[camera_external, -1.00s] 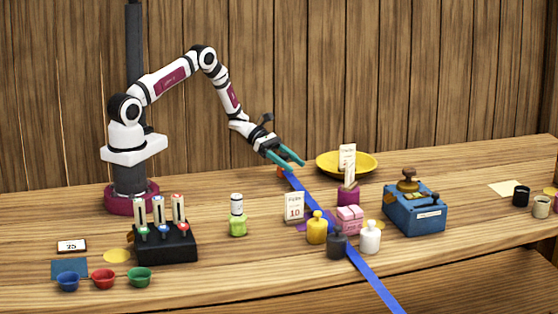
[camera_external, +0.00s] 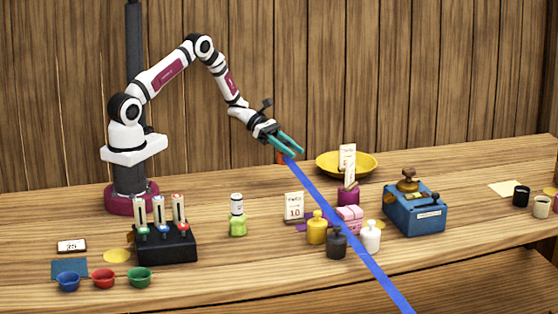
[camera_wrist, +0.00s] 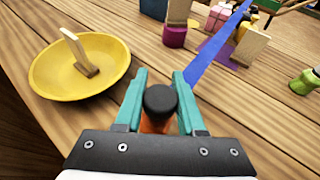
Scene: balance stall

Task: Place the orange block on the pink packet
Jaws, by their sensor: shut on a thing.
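My gripper (camera_external: 291,147) is shut on the orange block (camera_external: 281,158) and holds it above the back of the table, left of the yellow dish. In the wrist view the orange block (camera_wrist: 157,124) sits between the teal fingers, with a dark round knob in front of it. The pink packet (camera_external: 351,214) lies on the table to the right and nearer the camera, behind the small bottles. It also shows at the top of the wrist view (camera_wrist: 217,17), apart from my gripper. A blue band partly covers it in the external view.
The blue band (camera_external: 330,205) runs from near my gripper to the front edge. A yellow dish (camera_external: 330,166) holds an upright card. Yellow (camera_external: 317,230), dark (camera_external: 336,243) and white (camera_external: 370,238) bottles stand before the packet. A blue box (camera_external: 414,212) stands to its right.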

